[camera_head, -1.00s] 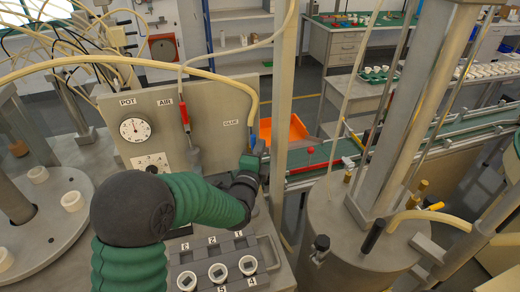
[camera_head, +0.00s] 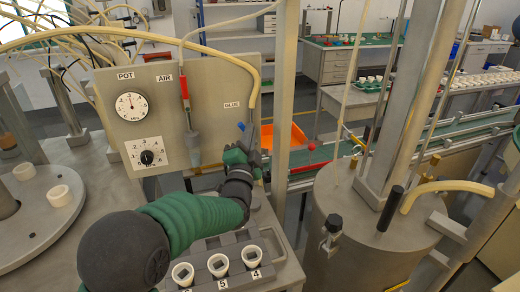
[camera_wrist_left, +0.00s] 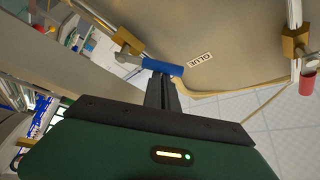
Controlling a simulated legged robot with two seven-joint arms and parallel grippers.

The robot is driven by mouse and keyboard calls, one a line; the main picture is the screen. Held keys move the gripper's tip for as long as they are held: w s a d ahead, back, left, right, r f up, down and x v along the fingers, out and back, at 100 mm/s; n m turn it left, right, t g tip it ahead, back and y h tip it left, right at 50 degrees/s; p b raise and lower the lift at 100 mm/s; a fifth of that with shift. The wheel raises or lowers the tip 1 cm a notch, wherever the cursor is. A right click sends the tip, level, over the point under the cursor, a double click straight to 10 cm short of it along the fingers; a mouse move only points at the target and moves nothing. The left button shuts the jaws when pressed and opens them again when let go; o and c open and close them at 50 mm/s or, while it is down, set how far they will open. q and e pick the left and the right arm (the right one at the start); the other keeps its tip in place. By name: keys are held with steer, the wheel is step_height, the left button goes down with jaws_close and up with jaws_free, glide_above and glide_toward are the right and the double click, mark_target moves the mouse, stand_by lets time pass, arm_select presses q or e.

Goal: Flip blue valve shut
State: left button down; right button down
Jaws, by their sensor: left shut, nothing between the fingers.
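The blue valve handle (camera_head: 241,126) is on the line under the GLUE label, at the right edge of the grey panel. In the head view it sticks out to the left of the line, tilted. My left gripper (camera_head: 251,154) is just below it, shut and empty. In the left wrist view the blue handle (camera_wrist_left: 162,67) lies across the tips of my shut fingers (camera_wrist_left: 162,82), very close; I cannot tell if they touch. The handle joins a metal valve body (camera_wrist_left: 127,40). My right gripper is not in view.
A red-handled valve (camera_head: 184,88) hangs under the AIR label on the panel (camera_head: 215,90). A numbered rack (camera_head: 215,247) with white cups stands below my left arm. A metal post (camera_head: 284,110) and a large tank (camera_head: 350,235) are close on the right.

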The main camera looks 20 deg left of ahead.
arm_select(q)
steer(key=a+f+n+g+y+b, duration=0.1)
steer(key=n+y+b, duration=0.3)
steer(key=n, duration=0.3)
steer(key=s+f+n+g+y+b, duration=0.1)
steer(key=f+n+y+b, duration=0.1)
steer(key=n+y+b, duration=0.2)
steer(key=s+a+f+n+y+b, duration=0.1)
steer(key=n+y+b, duration=0.3)
steer(key=n+b, duration=0.4)
steer(key=shift+a+f+n+g, duration=0.35)
steer(key=shift+f+n+g, duration=0.05)
steer(key=shift+n, duration=0.4)
steer(key=p+v, duration=0.1)
steer(key=v, duration=0.6)
steer(key=shift+d+f, duration=0.15)
